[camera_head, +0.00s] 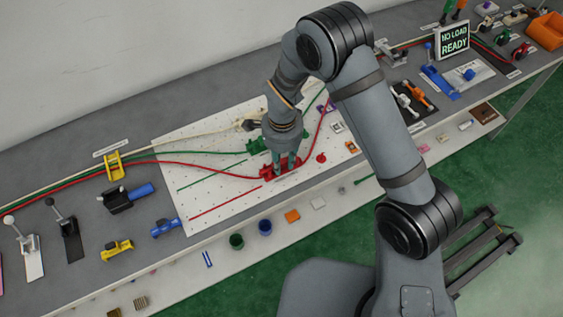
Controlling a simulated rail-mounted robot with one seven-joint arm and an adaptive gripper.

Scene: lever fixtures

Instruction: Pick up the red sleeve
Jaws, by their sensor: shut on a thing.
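I cannot tell whether the piece is touching the board or lifted a little.
A green connector (256,146) with a green cable lies just behind my gripper. A yellow bracket (114,166) holds the cables at left. A red round part (321,157) lies at right. The board's lower left is mostly clear. A lower shelf holds small cups.

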